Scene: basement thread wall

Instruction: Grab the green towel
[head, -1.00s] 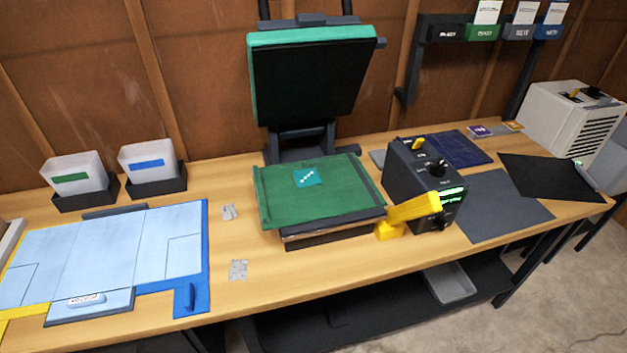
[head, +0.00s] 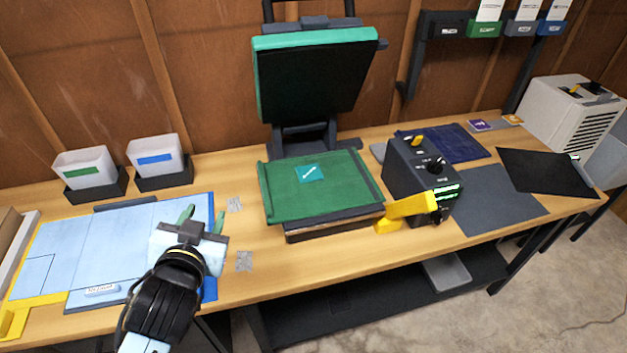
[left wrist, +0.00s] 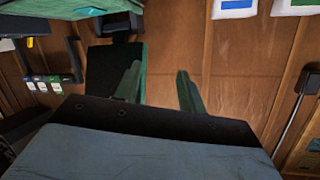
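The green towel (head: 285,203) lies flat on the lower plate of the press, with a small teal patch (head: 312,173) bearing a white mark on top. My left gripper (head: 203,216) is in the head view, above the right part of the light-blue folding board and left of the towel, apart from it. Its two green fingers are spread and nothing is between them. They also show apart in the left wrist view (left wrist: 158,78), against the brown wall. My right gripper is in neither view.
The press's raised upper plate (head: 313,75) stands open behind the towel. A yellow handle (head: 411,206) and a dark control box (head: 422,178) are close on its right. Two labelled bins (head: 157,157) stand at the back left.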

